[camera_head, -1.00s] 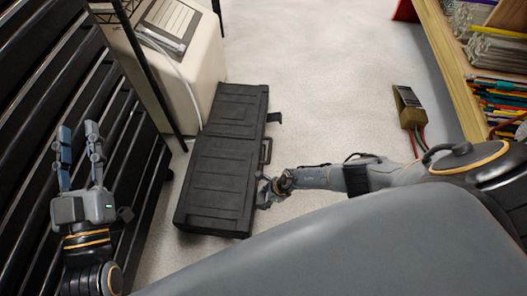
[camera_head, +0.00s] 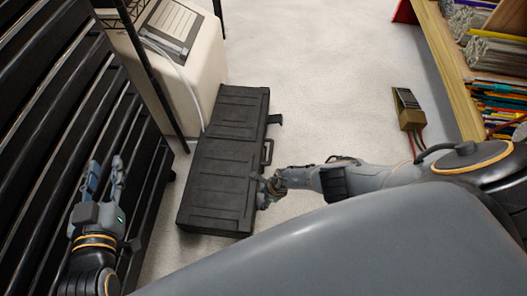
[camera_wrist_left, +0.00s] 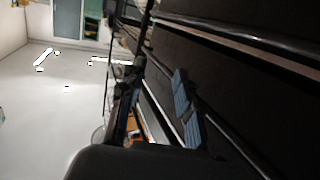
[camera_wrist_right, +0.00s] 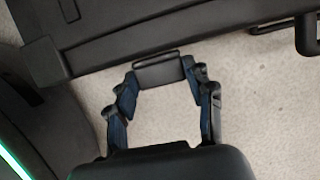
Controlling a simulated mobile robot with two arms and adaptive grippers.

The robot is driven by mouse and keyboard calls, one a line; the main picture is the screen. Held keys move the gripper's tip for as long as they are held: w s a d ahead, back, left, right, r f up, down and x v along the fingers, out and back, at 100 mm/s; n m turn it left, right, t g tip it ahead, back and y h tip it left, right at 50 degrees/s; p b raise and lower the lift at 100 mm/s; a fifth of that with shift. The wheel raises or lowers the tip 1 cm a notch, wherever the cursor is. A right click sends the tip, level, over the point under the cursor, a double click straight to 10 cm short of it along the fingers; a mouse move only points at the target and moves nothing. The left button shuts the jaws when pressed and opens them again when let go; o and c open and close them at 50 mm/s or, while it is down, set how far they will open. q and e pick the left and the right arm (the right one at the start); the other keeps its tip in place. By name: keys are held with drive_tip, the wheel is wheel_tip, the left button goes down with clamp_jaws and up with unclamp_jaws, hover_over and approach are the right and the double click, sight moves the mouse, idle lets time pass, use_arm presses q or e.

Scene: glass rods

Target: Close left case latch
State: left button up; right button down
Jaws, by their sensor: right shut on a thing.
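The long black case (camera_head: 222,160) lies shut on the floor in the head view. One latch (camera_head: 275,120) sticks out from its right side near the far end, and a handle (camera_head: 267,152) is at mid-length. My right gripper (camera_head: 264,190) is at the case's right side near its close end. In the right wrist view its fingers (camera_wrist_right: 160,78) are closed on the other latch (camera_wrist_right: 158,71), a dark flap at the case edge. My left gripper (camera_head: 105,165) is raised, open and empty, by the black rack, away from the case; its fingers show in the left wrist view (camera_wrist_left: 155,105).
A black slatted rack (camera_head: 40,120) stands at the left. A beige machine (camera_head: 190,65) is beyond the case. A meter-like box (camera_head: 408,108) with wires lies on the floor at right, near a wooden shelf (camera_head: 445,70) of rods. Floor between is clear.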

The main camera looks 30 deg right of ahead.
drive_tip(key=c, duration=0.5)
unclamp_jaws()
drive_tip(key=shift+w, duration=0.1)
drive_tip(key=shift+d+r, duration=0.1)
drive_tip(key=shift+r, duration=0.4)
drive_tip(key=s+d, duration=0.2)
drive_tip(key=d, duration=0.1)
drive_tip(key=s+d, duration=0.2)
drive_tip(key=d, duration=0.1)
drive_tip(key=s+d, duration=0.3)
drive_tip(key=d, duration=0.1)
